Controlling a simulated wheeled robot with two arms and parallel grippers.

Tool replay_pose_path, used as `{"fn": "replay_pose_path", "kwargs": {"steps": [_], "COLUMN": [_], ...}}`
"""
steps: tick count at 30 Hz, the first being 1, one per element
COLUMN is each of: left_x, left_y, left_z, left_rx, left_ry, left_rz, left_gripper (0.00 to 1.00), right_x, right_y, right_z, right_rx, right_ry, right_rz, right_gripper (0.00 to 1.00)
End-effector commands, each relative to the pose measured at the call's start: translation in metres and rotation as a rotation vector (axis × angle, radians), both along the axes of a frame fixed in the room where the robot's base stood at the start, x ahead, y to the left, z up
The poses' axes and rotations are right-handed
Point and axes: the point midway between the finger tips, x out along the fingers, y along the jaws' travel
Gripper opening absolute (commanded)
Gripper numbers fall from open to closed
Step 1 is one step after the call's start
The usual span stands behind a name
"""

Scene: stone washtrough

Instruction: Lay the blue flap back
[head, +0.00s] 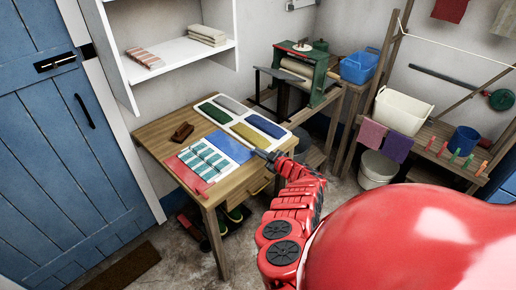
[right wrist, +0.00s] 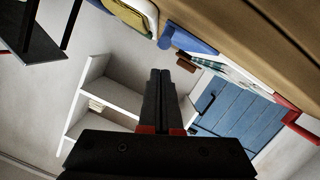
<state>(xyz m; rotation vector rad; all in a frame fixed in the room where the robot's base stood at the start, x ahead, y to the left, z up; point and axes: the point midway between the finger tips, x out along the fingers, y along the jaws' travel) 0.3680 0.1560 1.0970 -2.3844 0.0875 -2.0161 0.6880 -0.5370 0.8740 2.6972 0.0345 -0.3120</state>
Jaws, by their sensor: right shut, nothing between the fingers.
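The blue flap (head: 229,146) lies open and looks flat on the wooden table, to the right of a green-and-white striped piece (head: 204,161). A red flap (head: 188,174) lies on the striped piece's left side. My right gripper (head: 258,153) is just right of the blue flap, near the table's right edge, and looks shut and empty. In the right wrist view its two dark fingers (right wrist: 160,82) are together. A blue edge (right wrist: 188,40) shows beyond them, but I cannot tell whether it is the flap. My left gripper is out of view.
A white tray (head: 236,103) with green, grey, yellow and blue pieces lies behind the flap. A brown block (head: 182,132) sits at the table's back left. A mangle (head: 300,75) stands behind. My red arm crosses the front right of the table.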

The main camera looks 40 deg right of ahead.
Motion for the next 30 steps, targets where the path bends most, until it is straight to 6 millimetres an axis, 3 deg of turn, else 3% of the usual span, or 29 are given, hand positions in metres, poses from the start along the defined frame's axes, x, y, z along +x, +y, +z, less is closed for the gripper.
{"fn": "replay_pose_path", "kwargs": {"steps": [5,12,30], "left_x": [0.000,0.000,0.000], "left_y": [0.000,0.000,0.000], "left_z": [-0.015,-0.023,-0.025], "left_rx": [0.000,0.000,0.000], "left_ry": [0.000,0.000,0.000], "left_rz": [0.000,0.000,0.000], "left_gripper": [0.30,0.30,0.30], "right_x": [0.001,0.001,0.001], "right_y": [-0.007,-0.009,-0.011], "right_z": [-0.008,-0.016,-0.016], "right_rx": [0.114,0.118,0.116], "right_ry": [0.005,0.008,0.007], "right_rz": [-0.003,0.000,0.000], "right_gripper": [0.00,0.00,0.00]}}
